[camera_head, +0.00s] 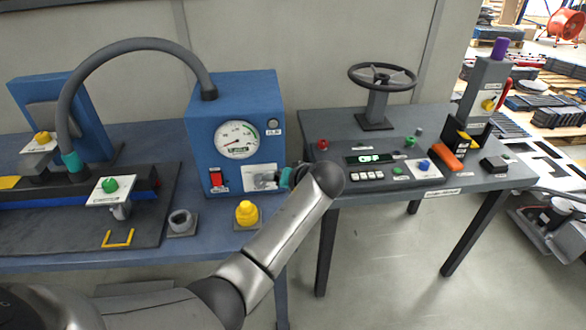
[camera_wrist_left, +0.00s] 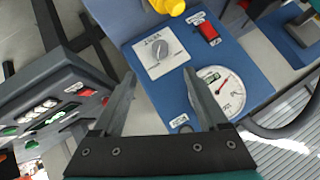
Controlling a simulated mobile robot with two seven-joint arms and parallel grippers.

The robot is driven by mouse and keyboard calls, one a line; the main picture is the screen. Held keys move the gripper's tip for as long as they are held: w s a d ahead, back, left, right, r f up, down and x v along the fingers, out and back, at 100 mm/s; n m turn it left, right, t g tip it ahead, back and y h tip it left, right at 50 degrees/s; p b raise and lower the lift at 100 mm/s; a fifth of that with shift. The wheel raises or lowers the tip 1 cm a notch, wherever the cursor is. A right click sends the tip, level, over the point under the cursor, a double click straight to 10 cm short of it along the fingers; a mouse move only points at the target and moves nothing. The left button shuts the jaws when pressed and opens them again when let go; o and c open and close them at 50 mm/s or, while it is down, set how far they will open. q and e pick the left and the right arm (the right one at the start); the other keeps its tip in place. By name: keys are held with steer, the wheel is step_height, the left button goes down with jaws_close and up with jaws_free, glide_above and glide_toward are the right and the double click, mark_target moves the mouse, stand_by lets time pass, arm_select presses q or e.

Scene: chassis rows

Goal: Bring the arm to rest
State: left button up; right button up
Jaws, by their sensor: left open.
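My left arm reaches from the lower left of the head view up to the front of a blue gauge box (camera_head: 232,110). My left gripper (camera_wrist_left: 159,72) is open in the left wrist view, with nothing between its two fingers. The fingers point at the box's front, near a white plate with a grey rotary knob (camera_wrist_left: 161,49). In the head view the gripper (camera_head: 280,179) is mostly hidden by my wrist, and it partly covers the knob plate (camera_head: 257,172). I cannot tell whether a fingertip touches the box. My right gripper is in neither view.
The box carries a round gauge (camera_head: 237,139) and a red switch (camera_head: 216,179). A yellow knob (camera_head: 247,212) stands in front of it. To the right is a grey table with a control console (camera_head: 392,171), a handwheel (camera_head: 382,76) and a lever post (camera_head: 484,90). Open floor lies below.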

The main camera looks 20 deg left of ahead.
arm_select(q)
steer(key=s+d+f+m+h, duration=0.1)
steer(key=s+d+f+h, duration=0.15)
steer(key=s+f, duration=0.45)
steer(key=s+d+r+m+g+h, duration=0.1)
steer(key=s+d+m+h, duration=0.25)
steer(key=s, duration=0.95)
steer(key=s+d+m+g+h, duration=0.1)
steer(key=s+d+m+h, duration=0.2)
steer(key=s, duration=0.9)
step_height(320, 180, down, 25)
steer(key=s+d+n+g+b, duration=0.1)
steer(key=s+g+b, duration=0.1)
steer(key=b, duration=0.1)
steer(key=s+a+f+b, duration=0.1)
steer(key=s+a+f, duration=0.1)
steer(key=s+f, duration=1.3)
steer(key=shift+a+f+g+y+b, duration=0.2)
steer(key=shift+g+y+b, duration=0.1)
steer(key=shift+g+b, duration=0.1)
